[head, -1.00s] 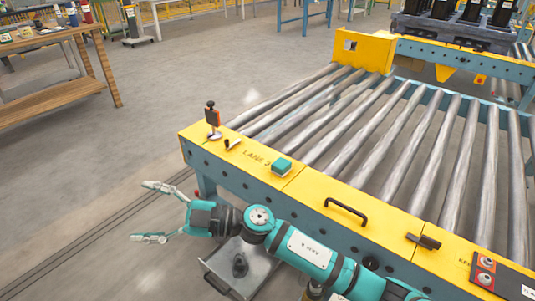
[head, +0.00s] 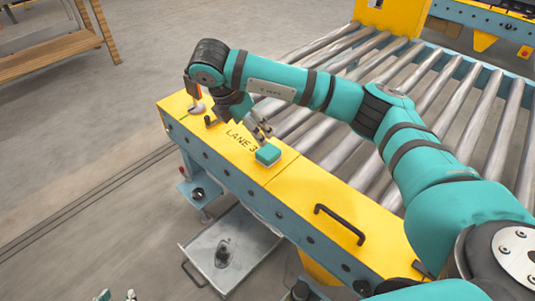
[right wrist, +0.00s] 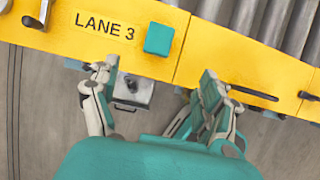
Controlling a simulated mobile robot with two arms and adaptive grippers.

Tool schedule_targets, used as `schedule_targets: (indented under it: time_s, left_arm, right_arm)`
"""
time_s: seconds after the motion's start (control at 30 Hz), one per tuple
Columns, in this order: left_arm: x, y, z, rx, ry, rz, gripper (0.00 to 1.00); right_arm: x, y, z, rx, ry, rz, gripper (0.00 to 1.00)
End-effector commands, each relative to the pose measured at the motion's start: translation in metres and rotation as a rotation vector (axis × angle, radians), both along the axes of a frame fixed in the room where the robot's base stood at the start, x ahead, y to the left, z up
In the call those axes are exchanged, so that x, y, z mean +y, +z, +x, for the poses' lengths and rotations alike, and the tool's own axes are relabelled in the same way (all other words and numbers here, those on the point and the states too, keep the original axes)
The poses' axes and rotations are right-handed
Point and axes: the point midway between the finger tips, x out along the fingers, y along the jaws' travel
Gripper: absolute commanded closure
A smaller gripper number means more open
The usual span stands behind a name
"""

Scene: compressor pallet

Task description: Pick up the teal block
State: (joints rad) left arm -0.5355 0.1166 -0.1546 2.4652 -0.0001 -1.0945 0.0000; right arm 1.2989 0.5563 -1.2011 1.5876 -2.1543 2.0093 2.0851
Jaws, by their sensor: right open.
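The teal block (head: 268,154) sits on the yellow edge beam of the roller conveyor, just right of the "LANE 3" lettering. In the right wrist view, the block (right wrist: 159,38) lies beyond the fingertips, between their lines. My right gripper (head: 260,131) hangs over the beam close to the block; its fingers partly overlap in the head view. In the right wrist view, the right gripper (right wrist: 154,76) is open and empty, with its fingers on either side. My left gripper (head: 118,296) shows only its fingertips at the bottom edge, apart, with nothing visible between them.
A black handle (head: 340,225) stands on the beam to the right of the block. Metal rollers (head: 345,150) lie behind. A grey tray (head: 230,250) sits low in front. Open floor lies to the left.

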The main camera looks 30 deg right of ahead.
Motion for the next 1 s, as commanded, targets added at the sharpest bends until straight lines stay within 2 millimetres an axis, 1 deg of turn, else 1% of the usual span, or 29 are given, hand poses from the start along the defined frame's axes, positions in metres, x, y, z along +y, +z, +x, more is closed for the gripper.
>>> schedule_targets:
  time_s: [0.03,0.2,0.27,0.43,0.6,0.7,0.87,0.97,1.0]
  left_arm:
    - [-0.003,0.003,0.008,-0.052,-0.004,-0.011,0.66]
    - [-0.014,0.029,0.033,-0.237,-0.017,-0.055,0.66]
    - [-0.018,0.040,0.041,-0.303,-0.022,-0.070,0.66]
    - [-0.027,0.072,0.057,-0.497,-0.034,-0.117,0.66]
    - [-0.033,0.101,0.065,-0.657,-0.044,-0.157,0.66]
    - [-0.035,0.112,0.066,-0.712,-0.047,-0.170,0.66]
    - [-0.036,0.122,0.067,-0.764,-0.050,-0.184,0.66]
    - [-0.038,0.134,0.067,-0.842,-0.054,-0.203,0.66]
    - [-0.039,0.141,0.066,-0.883,-0.056,-0.214,0.66]
  right_arm:
    - [-0.002,-0.008,0.000,0.000,-0.002,0.001,0.20]
    - [-0.010,-0.026,0.003,0.002,-0.002,0.001,0.20]
    - [-0.012,-0.033,0.004,0.004,-0.001,0.002,0.20]
    - [-0.025,-0.065,0.008,0.003,-0.001,0.002,0.20]
    - [-0.034,-0.089,0.012,0.003,0.001,0.002,0.20]
    - [-0.037,-0.095,0.013,0.001,0.002,0.003,0.20]
    - [-0.040,-0.102,0.015,0.000,0.001,0.003,0.20]
    - [-0.045,-0.110,0.018,0.001,0.001,0.003,0.20]
    - [-0.048,-0.115,0.019,0.003,0.001,0.002,0.20]
